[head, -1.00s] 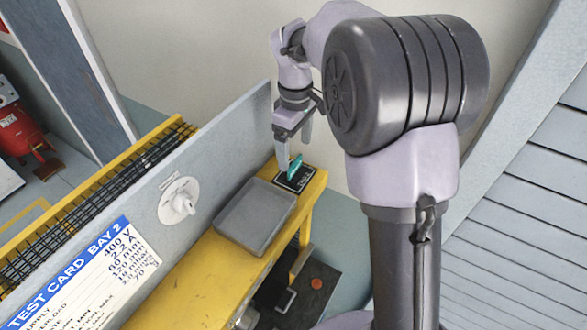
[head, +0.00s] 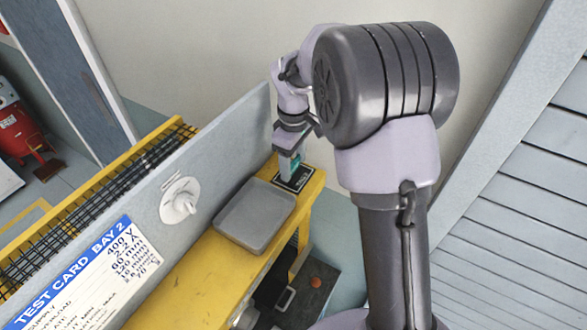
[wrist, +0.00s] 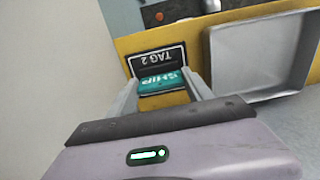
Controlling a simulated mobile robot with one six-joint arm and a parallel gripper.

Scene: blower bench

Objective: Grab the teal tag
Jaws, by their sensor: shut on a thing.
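The teal tag (wrist: 162,82) with white lettering shows in the wrist view, between the two fingers of my gripper (wrist: 163,96). My gripper is shut on it. In the head view the teal tag (head: 295,170) is partly hidden by my gripper (head: 289,170), which is low over the far end of the yellow bench. A black plate marked TAG 2 (wrist: 157,60) lies just beyond the tag in the wrist view; the plate also shows in the head view (head: 299,180). I cannot tell whether the tag still touches the bench.
A grey tray (head: 254,216) lies on the yellow bench (head: 190,265) beside the plate. A grey upright panel (head: 215,150) with a white knob (head: 180,201) and a test card (head: 85,275) borders the bench on the left.

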